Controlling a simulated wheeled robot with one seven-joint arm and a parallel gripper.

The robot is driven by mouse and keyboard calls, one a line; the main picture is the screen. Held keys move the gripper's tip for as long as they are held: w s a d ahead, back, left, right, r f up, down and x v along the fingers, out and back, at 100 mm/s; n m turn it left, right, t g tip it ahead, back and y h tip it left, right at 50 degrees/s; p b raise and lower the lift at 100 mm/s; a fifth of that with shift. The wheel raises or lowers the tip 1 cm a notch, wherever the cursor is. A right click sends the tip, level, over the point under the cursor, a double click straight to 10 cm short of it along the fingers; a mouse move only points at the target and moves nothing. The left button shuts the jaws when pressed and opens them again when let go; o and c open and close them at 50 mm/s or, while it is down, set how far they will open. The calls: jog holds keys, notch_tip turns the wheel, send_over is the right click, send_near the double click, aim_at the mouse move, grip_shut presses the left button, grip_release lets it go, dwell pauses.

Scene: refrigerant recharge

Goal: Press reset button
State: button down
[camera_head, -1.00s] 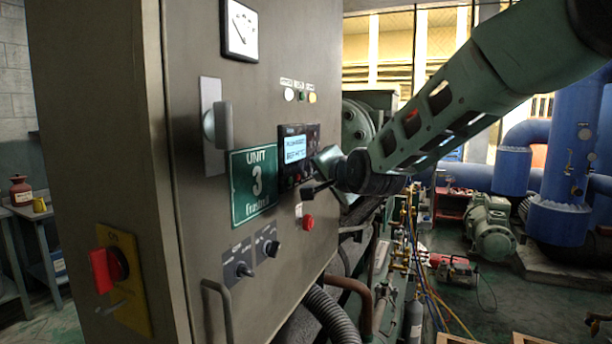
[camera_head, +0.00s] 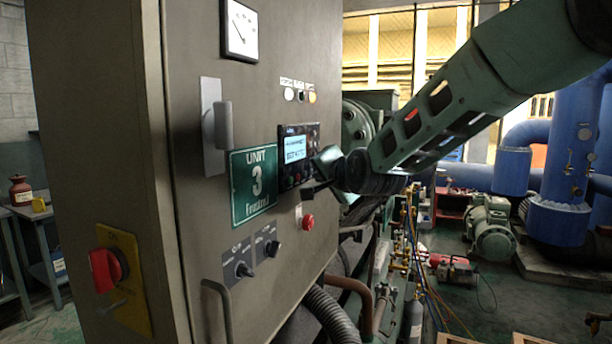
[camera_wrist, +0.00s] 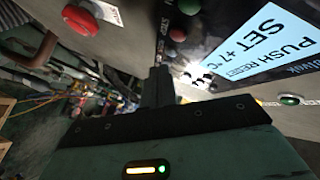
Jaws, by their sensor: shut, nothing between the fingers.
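The control panel (camera_head: 297,158) with a lit display is on the grey cabinet door in the head view. In the wrist view the display (camera_wrist: 262,45) reads "PUSH RESET" and "SET +7°C". Beside it are a red button (camera_wrist: 177,33) and a green button (camera_wrist: 188,6). I cannot read which button is the reset. My gripper (camera_head: 312,190) is shut and empty, close to the lower right of the panel. In the wrist view its dark fingers (camera_wrist: 158,78) point at the panel's edge near the button row. I cannot tell whether they touch it.
A red mushroom button (camera_head: 308,221) sits below the panel and also shows in the wrist view (camera_wrist: 80,18). Two black knobs (camera_head: 243,269) and a door handle (camera_head: 214,290) are lower. A grey latch (camera_head: 222,125) and a red switch (camera_head: 106,269) are left.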

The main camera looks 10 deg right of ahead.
jog(key=shift+a, duration=0.1)
jog(key=shift+w+a, duration=0.25)
dwell(0.3)
jog(key=shift+w+a, duration=0.15)
jog(key=shift+a, duration=0.15)
dwell(0.6)
jog(key=shift+d, duration=0.1)
jog(key=shift+s+d+b, duration=0.45)
jog(key=shift+d+b, duration=0.05)
jog(key=shift+b, duration=0.25)
jog(key=s+d+b, duration=0.1)
jog(key=d+b, duration=0.1)
jog(key=s+d+b, duration=0.2)
jog(key=b, duration=0.1)
dwell(0.4)
